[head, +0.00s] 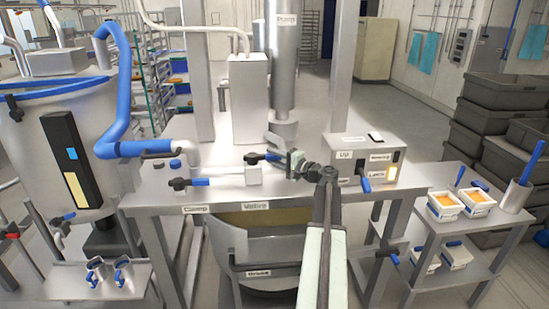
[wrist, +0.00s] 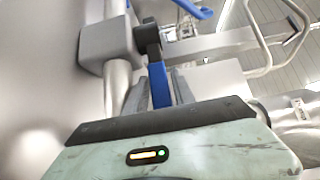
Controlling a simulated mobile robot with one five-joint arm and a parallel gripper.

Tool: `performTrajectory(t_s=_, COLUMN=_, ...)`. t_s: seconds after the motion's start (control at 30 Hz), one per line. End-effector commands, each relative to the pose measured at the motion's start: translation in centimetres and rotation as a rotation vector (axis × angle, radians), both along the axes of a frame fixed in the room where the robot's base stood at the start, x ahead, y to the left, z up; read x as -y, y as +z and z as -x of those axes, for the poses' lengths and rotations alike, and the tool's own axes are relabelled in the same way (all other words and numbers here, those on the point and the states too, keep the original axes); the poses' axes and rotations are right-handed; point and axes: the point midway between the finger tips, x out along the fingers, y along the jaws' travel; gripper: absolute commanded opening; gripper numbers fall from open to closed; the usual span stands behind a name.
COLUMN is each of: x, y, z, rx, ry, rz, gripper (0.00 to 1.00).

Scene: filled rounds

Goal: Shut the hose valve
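The hose valve (head: 253,173) is a pale block on the steel table, above a label that seems to read "Valve". A dark pivot and a blue lever (head: 271,156) sit on top, the lever pointing right towards my gripper. My gripper (head: 281,158) is at the lever's free end. In the wrist view the valve block (wrist: 104,42) and its dark pivot (wrist: 147,37) are ahead, and the blue lever (wrist: 158,85) lies between my two grey fingers (wrist: 162,88). Whether the fingers press on it is not clear. A pipe beside the valve runs left to the blue hose (head: 121,100).
Left of the valve is a blue-handled clamp (head: 200,182). A grey control box (head: 367,160) with a blue lever stands close on the right. A pump column (head: 283,70) rises behind. A side table (head: 500,228) with small trays stands at the right.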

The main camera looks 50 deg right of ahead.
Motion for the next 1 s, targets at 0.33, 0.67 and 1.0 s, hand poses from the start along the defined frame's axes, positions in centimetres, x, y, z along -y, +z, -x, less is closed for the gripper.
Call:
performTrajectory(t_s=0.33, x=0.05, y=-0.01, z=0.11, rx=0.0, ry=-0.001, rz=0.0, gripper=0.0)
performTrajectory(t_s=0.67, x=0.09, y=-0.03, z=0.16, rx=-0.001, ry=-0.001, rz=0.0, gripper=0.0)
performTrajectory(t_s=1.0, x=0.13, y=-0.05, z=0.22, rx=-0.001, ry=-0.001, rz=0.001, gripper=0.0)
